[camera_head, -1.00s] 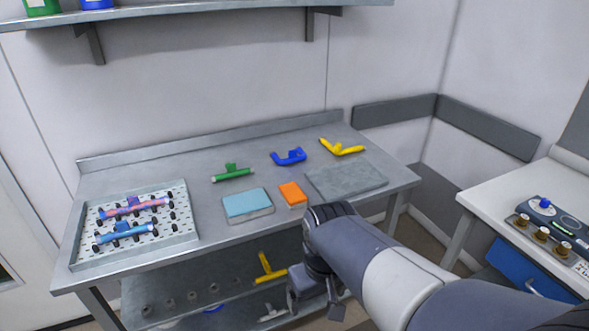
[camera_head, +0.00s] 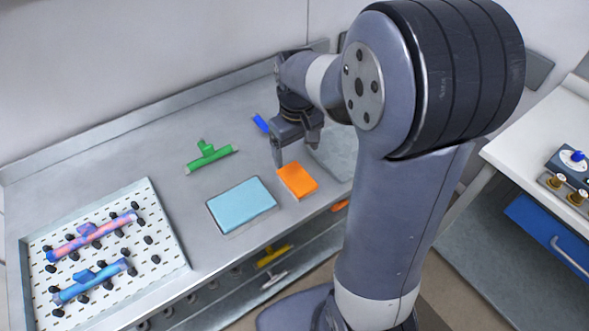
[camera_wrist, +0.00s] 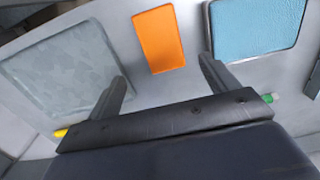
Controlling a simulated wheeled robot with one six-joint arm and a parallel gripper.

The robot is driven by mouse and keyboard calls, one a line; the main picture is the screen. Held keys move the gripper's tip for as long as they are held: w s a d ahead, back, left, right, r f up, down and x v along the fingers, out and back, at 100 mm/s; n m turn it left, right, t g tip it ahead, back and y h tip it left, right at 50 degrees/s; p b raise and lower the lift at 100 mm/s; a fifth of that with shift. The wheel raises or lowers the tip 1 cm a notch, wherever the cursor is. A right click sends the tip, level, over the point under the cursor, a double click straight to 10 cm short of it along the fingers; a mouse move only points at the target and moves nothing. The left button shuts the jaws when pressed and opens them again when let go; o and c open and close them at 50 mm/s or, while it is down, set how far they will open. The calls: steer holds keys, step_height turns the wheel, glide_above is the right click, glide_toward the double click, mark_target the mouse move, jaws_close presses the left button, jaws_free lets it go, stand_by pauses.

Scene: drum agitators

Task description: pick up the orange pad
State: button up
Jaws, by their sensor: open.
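The orange pad (camera_head: 297,181) lies flat on the metal bench near its front edge, just right of the light blue pad (camera_head: 241,204). My gripper (camera_head: 294,154) is above the bench, a little behind the orange pad and apart from it. In the wrist view the orange pad (camera_wrist: 159,39) lies beyond the fingertips, in the gap between them. My gripper (camera_wrist: 165,75) is open with nothing between its fingers. The light blue pad also shows in the wrist view (camera_wrist: 256,27), right of the orange pad.
A grey mat (camera_wrist: 70,68) lies on the orange pad's other side. A green T-shaped piece (camera_head: 210,156) and a partly hidden blue piece (camera_head: 261,124) lie behind. A perforated tray (camera_head: 169,229) holding coloured agitators stands at the left. A white side table (camera_head: 530,140) is at the right.

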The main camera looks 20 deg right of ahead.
glide_above(297, 178)
steer(key=f, duration=0.4)
steer(key=shift+w+f, duration=0.15)
steer(key=shift+w, duration=0.2)
steer(key=f, duration=0.2)
steer(key=f+p, duration=0.1)
steer(key=f, duration=0.1)
steer(key=shift+s, duration=0.4)
steer(key=shift+f, duration=0.6)
steer(key=shift+c, duration=0.3)
steer(key=c, duration=1)
steer(key=shift+c, duration=0.2)
steer(key=shift+r, duration=0.15)
step_height(297, 178, up, 10)
steer(key=shift+b, duration=0.3)
